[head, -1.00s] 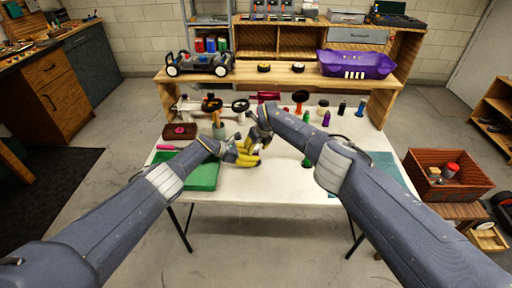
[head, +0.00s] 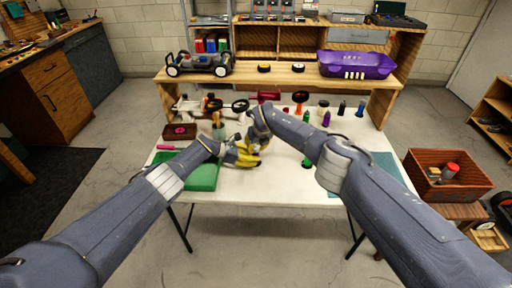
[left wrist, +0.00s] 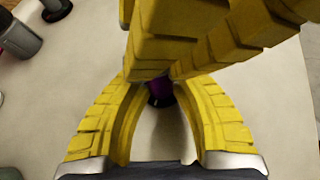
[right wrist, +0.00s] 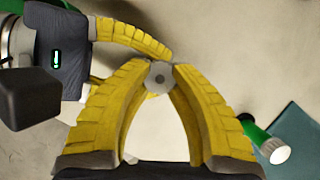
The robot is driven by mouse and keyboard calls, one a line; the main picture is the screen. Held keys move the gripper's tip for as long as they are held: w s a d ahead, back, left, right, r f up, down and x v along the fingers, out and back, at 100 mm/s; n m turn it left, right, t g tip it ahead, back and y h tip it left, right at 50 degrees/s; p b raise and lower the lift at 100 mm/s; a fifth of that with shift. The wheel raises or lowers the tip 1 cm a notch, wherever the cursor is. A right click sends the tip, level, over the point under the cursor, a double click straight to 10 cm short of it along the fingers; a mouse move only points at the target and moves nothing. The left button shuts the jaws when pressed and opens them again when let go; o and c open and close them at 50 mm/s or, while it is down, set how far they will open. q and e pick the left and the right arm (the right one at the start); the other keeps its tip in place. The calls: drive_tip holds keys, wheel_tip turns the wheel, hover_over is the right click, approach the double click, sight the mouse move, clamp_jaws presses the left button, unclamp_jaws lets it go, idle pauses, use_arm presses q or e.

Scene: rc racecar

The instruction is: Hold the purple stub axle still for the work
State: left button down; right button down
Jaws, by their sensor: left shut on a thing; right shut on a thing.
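The purple stub axle (left wrist: 160,92) shows as a small dark purple piece between the fingertips of my left gripper (left wrist: 160,80) in the left wrist view. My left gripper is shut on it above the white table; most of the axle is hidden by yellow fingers. My right gripper (right wrist: 158,72) is shut on a small grey round part (right wrist: 158,77) with a hole in its middle. The two grippers' fingertips meet closely in the head view, left (head: 250,158) and right (head: 262,147). I cannot tell whether the grey part touches the axle.
A green mat (head: 203,178) lies at the table's left, with a teal mat (head: 388,172) at the right. A cup (head: 219,133) stands behind my left gripper. Several bottles and parts stand along the table's back. The table's front middle (head: 275,188) is clear.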

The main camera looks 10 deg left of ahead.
drive_tip(key=shift+s+f+m+h, duration=0.1)
drive_tip(key=shift+m+h, duration=0.3)
drive_tip(key=shift+m, duration=0.65)
drive_tip(key=shift+s+f+m+h, duration=0.1)
drive_tip(key=shift+m+h, duration=0.3)
drive_tip(key=shift+m, duration=0.65)
drive_tip(key=c, duration=1.3)
unclamp_jaws()
drive_tip(key=shift+w+a, duration=0.1)
drive_tip(key=shift+r, duration=0.1)
drive_tip(key=shift+r+t, duration=0.1)
drive_tip(key=shift+t, duration=0.2)
drive_tip(key=shift+r, duration=0.75)
drive_tip(key=shift+s+r, duration=0.5)
drive_tip(key=shift+r, duration=0.1)
drive_tip(key=shift+v, duration=4.45)
